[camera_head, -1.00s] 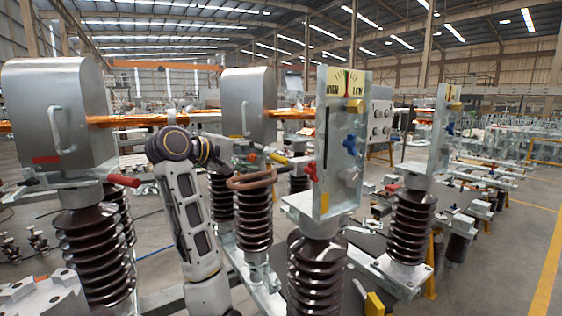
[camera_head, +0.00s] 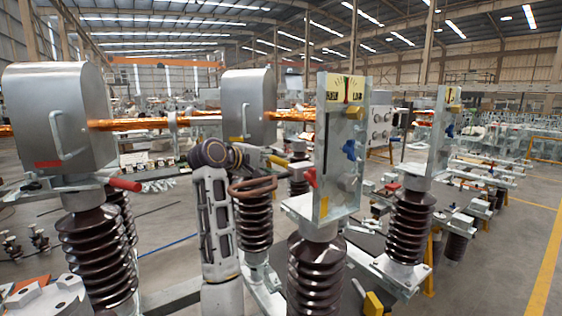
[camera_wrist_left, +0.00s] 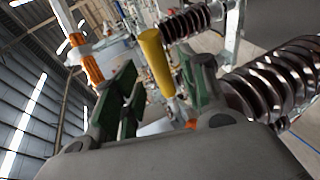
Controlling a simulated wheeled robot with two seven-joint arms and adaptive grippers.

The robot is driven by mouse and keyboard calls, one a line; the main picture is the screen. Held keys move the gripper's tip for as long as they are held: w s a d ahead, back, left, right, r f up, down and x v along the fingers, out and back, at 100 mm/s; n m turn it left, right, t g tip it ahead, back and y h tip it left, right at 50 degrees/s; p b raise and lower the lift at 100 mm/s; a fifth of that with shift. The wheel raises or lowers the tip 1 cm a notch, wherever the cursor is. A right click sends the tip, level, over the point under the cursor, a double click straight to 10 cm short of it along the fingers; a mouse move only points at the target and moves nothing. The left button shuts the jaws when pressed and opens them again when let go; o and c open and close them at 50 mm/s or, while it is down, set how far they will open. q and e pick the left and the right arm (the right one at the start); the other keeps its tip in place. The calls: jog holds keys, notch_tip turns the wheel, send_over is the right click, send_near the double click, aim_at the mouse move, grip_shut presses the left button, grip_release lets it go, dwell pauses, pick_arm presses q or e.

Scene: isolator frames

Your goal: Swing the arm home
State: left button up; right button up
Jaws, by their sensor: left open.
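My left arm rises from the bottom of the head view, with its wrist beside a brown ring on a ribbed insulator (camera_head: 254,222). My left gripper (camera_wrist_left: 163,78) is open in the left wrist view, its two dark green fingers spread apart. A yellow handle (camera_wrist_left: 155,60) lies between the fingers in that picture; I cannot tell whether they touch it. In the head view a yellow piece (camera_head: 277,160) shows just right of my wrist. A copper-coloured bar (camera_head: 140,124) runs level between the metal housings. I cannot tell which part is the arm. My right gripper is out of view.
A metal housing (camera_head: 45,115) with a red-tipped lever (camera_head: 124,184) stands at left. A gauge plate (camera_head: 343,165) with red and blue knobs stands right of my wrist on a ribbed insulator (camera_head: 318,272). Open floor with a yellow line (camera_head: 545,270) lies far right.

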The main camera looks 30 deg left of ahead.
aim_at(278, 163)
pick_arm(q)
jog(key=shift+p+x, duration=0.55)
jog(key=shift+x, duration=1.85)
grip_shut()
